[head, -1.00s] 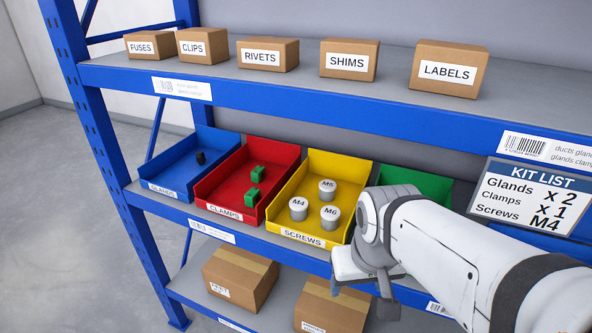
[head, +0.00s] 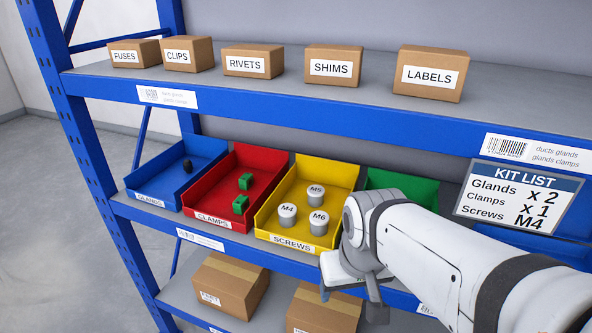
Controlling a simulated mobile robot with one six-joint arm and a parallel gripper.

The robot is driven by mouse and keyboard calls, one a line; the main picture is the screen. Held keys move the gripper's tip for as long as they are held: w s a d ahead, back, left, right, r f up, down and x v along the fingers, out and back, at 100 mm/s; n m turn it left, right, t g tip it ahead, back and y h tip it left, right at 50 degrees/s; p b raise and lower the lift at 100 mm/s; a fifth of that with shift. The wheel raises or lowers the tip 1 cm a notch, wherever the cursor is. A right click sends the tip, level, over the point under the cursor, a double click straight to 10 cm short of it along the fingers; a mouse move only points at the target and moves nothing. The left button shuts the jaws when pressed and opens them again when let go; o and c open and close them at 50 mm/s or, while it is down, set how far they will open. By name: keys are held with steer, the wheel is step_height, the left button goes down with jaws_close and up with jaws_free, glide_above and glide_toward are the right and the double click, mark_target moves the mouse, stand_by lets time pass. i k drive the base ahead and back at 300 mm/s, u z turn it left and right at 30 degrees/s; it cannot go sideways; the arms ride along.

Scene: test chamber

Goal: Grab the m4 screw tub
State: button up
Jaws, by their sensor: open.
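The M4 screw tub (head: 287,215) is a small grey tub with a white lid marked M4. It stands upright at the front left inside the yellow screws bin (head: 342,176). The M5 tub (head: 315,196) stands behind it, and the M6 tub (head: 318,222) stands to its right. My gripper (head: 350,292) is open and empty, pointing down in front of the middle shelf, to the right of and lower in the picture than the M4 tub. It is apart from all the tubs.
A red clamps bin (head: 265,161) and a blue glands bin (head: 150,178) stand left of the yellow bin. A green bin (head: 400,184) is partly hidden by my arm. Labelled boxes line the upper shelf (head: 300,92). A kit list sign (head: 519,197) hangs at right. Cartons (head: 237,285) sit below.

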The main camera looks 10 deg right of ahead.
mark_target(287, 212)
steer(key=k, duration=1.3)
steer(key=u, duration=0.4)
steer(key=i, duration=0.9)
steer(key=u, duration=0.55)
steer(key=i, duration=0.9)
steer(key=z, duration=0.3)
